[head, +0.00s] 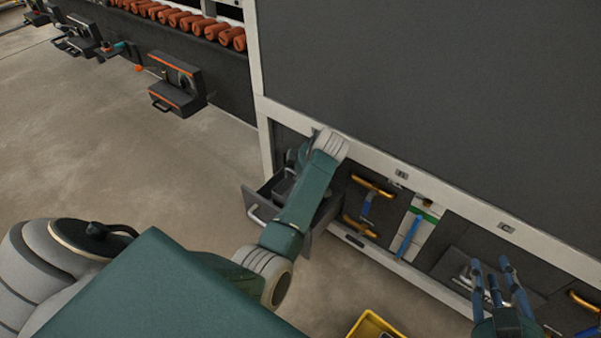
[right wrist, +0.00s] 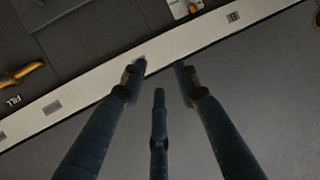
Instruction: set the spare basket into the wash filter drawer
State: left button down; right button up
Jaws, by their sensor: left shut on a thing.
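The wash filter drawer (head: 249,194) is pulled out low at the left corner of the large dark cabinet, its light handle facing outward. A dark grey box, which looks like the spare basket (head: 283,185), is inside or just over the drawer. My left arm crosses in front, hiding much of both. My left gripper (head: 293,157) shows only in part beside the wrist above the drawer, shut on the basket; its fingers are mostly hidden. My right gripper (head: 495,287) is open and empty at the lower right. Its spread fingers show in the right wrist view (right wrist: 158,90).
Yellow handles (head: 373,186) and blue levers (head: 408,235) line the low panels right of the drawer. A yellow bin (head: 373,325) stands on the floor at the bottom.

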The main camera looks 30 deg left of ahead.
pick_arm(q)
jog(key=shift+f, duration=0.3)
pick_arm(e)
jog(key=shift+w+a+r+t, duration=0.15)
jog(key=shift+r+t, duration=0.05)
jog(key=shift+r, duration=0.2)
jog(key=shift+w+a+r+t, duration=0.1)
jog(key=shift+r+t, duration=0.1)
jog(key=shift+r, duration=0.2)
pick_arm(q)
jog(key=shift+f, duration=0.1)
pick_arm(e)
jog(key=shift+w+a+r, duration=0.1)
jog(key=shift+r, duration=0.2)
jog(key=shift+r, duration=0.1)
pick_arm(q)
jog(key=shift+f+b, duration=0.45)
pick_arm(e)
jog(key=shift+w+a+r+t+y, duration=0.2)
jog(key=shift+r+t, duration=0.2)
jog(key=shift+r, duration=0.15)
jog(key=shift+w+a+r+t+y, duration=0.1)
jog(key=shift+w+r+t+y, duration=0.1)
jog(key=shift+r+t, duration=0.3)
pick_arm(q)
jog(key=shift+f, duration=0.2)
pick_arm(e)
jog(key=shift+w+r+t, duration=0.1)
jog(key=shift+r+t, duration=0.2)
jog(key=shift+r, duration=0.55)
